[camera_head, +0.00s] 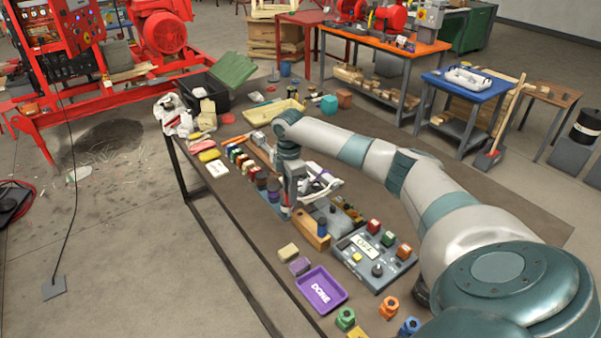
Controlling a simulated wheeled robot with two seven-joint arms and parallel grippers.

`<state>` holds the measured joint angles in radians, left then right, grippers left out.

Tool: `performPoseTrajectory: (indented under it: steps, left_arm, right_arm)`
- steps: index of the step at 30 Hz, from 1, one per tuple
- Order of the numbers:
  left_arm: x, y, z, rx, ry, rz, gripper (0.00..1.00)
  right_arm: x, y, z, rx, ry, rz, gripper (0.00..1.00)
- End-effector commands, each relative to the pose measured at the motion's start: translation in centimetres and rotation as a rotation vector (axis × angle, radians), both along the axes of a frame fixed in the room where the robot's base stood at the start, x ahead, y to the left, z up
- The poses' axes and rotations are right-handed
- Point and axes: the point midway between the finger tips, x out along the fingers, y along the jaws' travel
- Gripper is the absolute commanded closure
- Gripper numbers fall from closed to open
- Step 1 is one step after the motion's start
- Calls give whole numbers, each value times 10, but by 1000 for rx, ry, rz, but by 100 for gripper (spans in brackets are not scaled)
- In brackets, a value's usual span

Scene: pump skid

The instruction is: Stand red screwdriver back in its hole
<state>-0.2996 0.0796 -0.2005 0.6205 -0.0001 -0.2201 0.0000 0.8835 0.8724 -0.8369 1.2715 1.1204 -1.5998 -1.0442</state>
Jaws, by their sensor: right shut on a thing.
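My right arm reaches in from the right, and my right gripper (287,205) points down over the table. It is shut on the red screwdriver (285,211), of which only a small red part shows at the fingertips. The rest is hidden by the gripper. My left gripper is not in view.
A grey control box (372,262) with buttons stands right of the block. A purple tray (321,290) marked DONE lies at the near edge. Rows of small coloured blocks (240,160) and dark jars lie left of the gripper. A yellow tray (272,112) is farther back.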

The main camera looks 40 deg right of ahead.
Motion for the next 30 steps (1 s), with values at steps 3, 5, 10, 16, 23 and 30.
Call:
performPoseTrajectory:
  steps: [3, 5, 10, 16, 23, 30]
  left_arm:
    - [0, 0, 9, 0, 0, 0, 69]
    - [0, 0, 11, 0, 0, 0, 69]
    - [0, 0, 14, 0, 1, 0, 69]
    - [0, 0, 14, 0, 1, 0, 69]
    - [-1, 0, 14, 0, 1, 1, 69]
    - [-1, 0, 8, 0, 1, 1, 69]
  right_arm:
    - [7, -25, 15, 0, -1, 75, 100]
    - [9, -35, 19, -1, -2, 108, 100]
    - [11, -50, 24, 0, -1, 167, 100]
    - [12, -54, 25, 0, 0, 183, 100]
    - [12, -53, 25, 0, 0, 182, 100]
    - [12, -53, 19, 0, 0, 182, 100]
